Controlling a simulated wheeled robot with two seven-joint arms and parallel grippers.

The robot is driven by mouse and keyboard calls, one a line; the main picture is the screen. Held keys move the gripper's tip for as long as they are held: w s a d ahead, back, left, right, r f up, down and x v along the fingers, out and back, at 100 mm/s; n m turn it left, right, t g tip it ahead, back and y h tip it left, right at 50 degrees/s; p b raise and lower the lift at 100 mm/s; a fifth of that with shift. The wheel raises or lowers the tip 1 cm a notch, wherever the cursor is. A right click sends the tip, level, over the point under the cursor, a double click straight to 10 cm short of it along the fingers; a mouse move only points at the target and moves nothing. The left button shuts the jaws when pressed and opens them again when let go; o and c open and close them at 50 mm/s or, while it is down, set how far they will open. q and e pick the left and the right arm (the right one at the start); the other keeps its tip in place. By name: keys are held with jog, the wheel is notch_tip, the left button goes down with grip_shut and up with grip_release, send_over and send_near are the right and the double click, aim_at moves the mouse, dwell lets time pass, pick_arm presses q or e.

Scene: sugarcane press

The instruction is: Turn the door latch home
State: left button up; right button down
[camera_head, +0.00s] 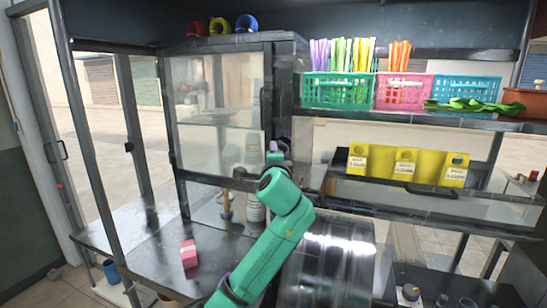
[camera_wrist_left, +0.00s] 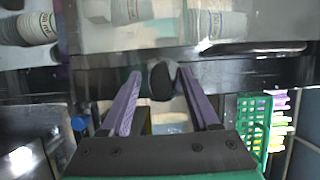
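The glass door (camera_head: 215,105) of the dark metal cabinet appears closed in the head view. A dark rounded knob (camera_wrist_left: 162,81), apparently the latch, shows in the left wrist view against the metal frame. My left gripper (camera_head: 274,148) is at the door's right edge, at the end of my green arm. In the left wrist view its purple fingers (camera_wrist_left: 160,76) are apart, one on each side of the knob. The right fingertip is very near the knob; I cannot tell whether it touches. In the head view the gripper and wrist partly hide the latch. My right gripper is not in view.
A pink block (camera_head: 189,254) lies on the metal counter (camera_head: 140,245). Green (camera_head: 337,90), pink (camera_head: 403,92) and blue (camera_head: 467,90) baskets stand on the right shelf, above yellow boxes (camera_head: 405,163). A shiny metal drum (camera_head: 328,265) is beside my arm. White bottles stand behind the glass.

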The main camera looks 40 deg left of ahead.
pick_arm(q)
jog(key=b+v, duration=0.4)
jog(key=v, duration=1)
jog(key=shift+s+d, duration=0.2)
jog(key=shift+s, duration=0.05)
